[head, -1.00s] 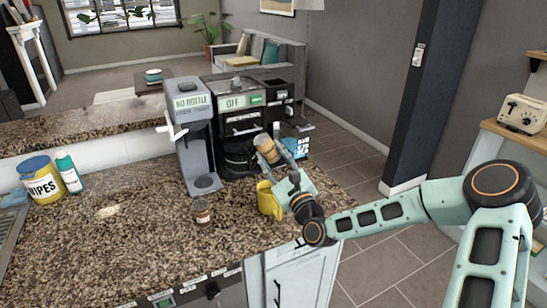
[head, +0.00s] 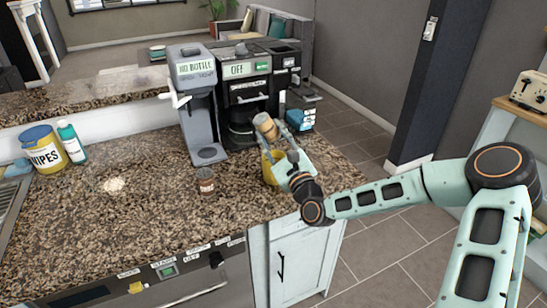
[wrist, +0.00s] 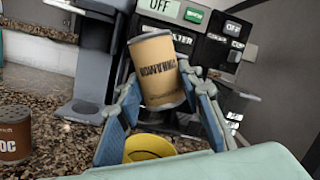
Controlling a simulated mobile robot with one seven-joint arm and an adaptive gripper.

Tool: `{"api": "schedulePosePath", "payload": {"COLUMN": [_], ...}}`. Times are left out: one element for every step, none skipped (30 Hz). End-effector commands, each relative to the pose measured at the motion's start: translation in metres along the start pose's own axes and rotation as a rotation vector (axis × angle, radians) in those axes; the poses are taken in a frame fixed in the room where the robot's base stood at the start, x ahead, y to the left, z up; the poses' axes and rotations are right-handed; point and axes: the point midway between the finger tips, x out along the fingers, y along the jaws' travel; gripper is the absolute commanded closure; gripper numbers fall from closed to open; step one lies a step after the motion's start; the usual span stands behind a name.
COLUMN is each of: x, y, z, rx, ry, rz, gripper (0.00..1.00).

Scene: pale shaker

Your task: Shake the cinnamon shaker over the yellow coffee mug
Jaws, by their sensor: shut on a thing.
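The cinnamon shaker (head: 265,126), tan with a paler end, is held between my gripper's (head: 279,146) fingers. It is tilted, with its upper end leaning left in the head view. In the wrist view, the shaker (wrist: 159,70) sits between my gripper's blue-grey fingers (wrist: 160,108), and its dark lettering looks upside down. The yellow coffee mug (head: 268,172) stands on the counter, partly hidden by my gripper. Its yellow rim (wrist: 148,146) shows below the shaker in the wrist view, between the fingers. Whether any powder falls cannot be seen.
A small brown jar (head: 205,181) stands left of the mug. A grey dispenser (head: 197,110) and a black coffee machine (head: 245,95) stand behind. A wipes tub (head: 44,150) and teal bottle (head: 72,145) are at far left. The front left of the granite counter (head: 120,220) is clear.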

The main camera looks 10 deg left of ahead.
Motion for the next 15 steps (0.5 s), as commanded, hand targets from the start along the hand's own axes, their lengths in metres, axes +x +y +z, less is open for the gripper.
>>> {"api": "schedulePosePath", "payload": {"x": [-0.002,-0.002,-0.002,-0.002,-0.002,-0.002,-0.002,-0.002,-0.002,-0.002,-0.002,-0.002,-0.001,-0.001,0.001], "y": [0.005,0.006,0.006,0.005,0.005,0.005,0.005,0.004,0.004,0.004,0.004,0.004,0.003,0.002,-0.001], "z": [-0.009,-0.009,-0.009,-0.008,-0.007,-0.007,-0.006,-0.006,-0.006,-0.006,-0.006,-0.006,-0.004,-0.002,0.003], "rx": [0.001,0.000,0.000,0.000,-0.001,-0.001,-0.001,-0.001,-0.001,-0.001,-0.001,-0.001,-0.001,-0.001,-0.001], "ry": [-0.001,-0.001,-0.002,-0.002,-0.002,-0.002,-0.002,-0.002,-0.002,-0.002,-0.002,-0.002,-0.002,-0.002,-0.003], "rz": [0.000,0.000,0.000,0.000,0.000,0.000,0.000,0.000,0.000,0.000,0.000,0.000,0.000,0.000,0.000], "gripper": [1.00,1.00,1.00,1.00,1.00,1.00,1.00,1.00,1.00,1.00,1.00,1.00,1.00,1.00,1.00]}}
